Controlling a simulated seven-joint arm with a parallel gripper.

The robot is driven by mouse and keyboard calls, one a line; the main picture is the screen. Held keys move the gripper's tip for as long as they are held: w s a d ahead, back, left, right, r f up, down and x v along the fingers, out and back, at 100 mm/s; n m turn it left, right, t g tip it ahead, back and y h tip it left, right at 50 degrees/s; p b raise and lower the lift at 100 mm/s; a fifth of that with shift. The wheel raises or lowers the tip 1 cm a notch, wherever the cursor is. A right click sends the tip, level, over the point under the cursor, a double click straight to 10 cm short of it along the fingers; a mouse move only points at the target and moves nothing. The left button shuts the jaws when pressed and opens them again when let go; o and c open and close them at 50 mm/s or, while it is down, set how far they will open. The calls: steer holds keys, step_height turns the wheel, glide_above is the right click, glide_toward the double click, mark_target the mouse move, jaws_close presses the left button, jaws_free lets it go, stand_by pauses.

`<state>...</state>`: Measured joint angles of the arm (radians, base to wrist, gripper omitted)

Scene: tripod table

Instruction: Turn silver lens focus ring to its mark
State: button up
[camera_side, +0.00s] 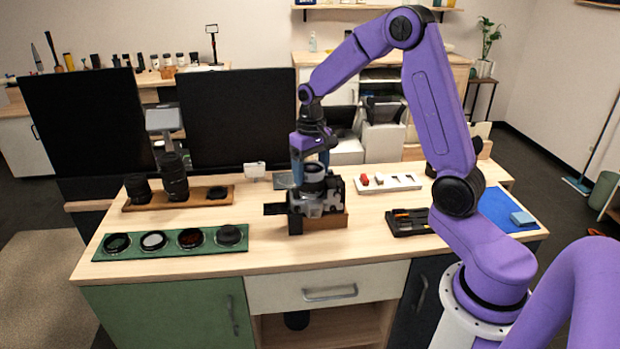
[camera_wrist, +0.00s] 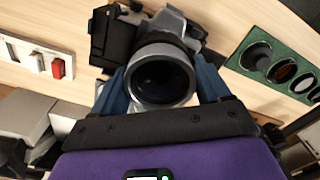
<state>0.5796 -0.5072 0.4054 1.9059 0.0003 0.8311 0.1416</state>
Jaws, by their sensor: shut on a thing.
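The camera (camera_side: 308,205) sits in a brown cradle (camera_side: 322,223) near the middle of the table, its lens pointing up. In the wrist view the camera body (camera_wrist: 172,24) is beyond the lens. The silver lens focus ring (camera_wrist: 187,97) circles the dark front glass. My gripper (camera_side: 311,165) is over the lens from behind. In the wrist view its blue fingers (camera_wrist: 160,90) stand on both sides of the lens, shut on the ring. The ring's mark cannot be made out in either view.
A green tray with several round filters (camera_side: 170,256) lies at the left. A wooden board with lenses (camera_side: 207,202) is behind it. To the right are a white tray with small blocks (camera_side: 388,191), a black tool tray (camera_side: 405,231) and a blue mat (camera_side: 497,203). Bare table surrounds the cradle's front.

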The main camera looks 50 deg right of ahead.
stand_by(0.3)
steer(key=shift+n, duration=1.4)
steer(key=shift+n, duration=1.2)
steer(key=shift+r, duration=0.1)
steer(key=shift+n, duration=0.8)
steer(key=o, duration=0.8)
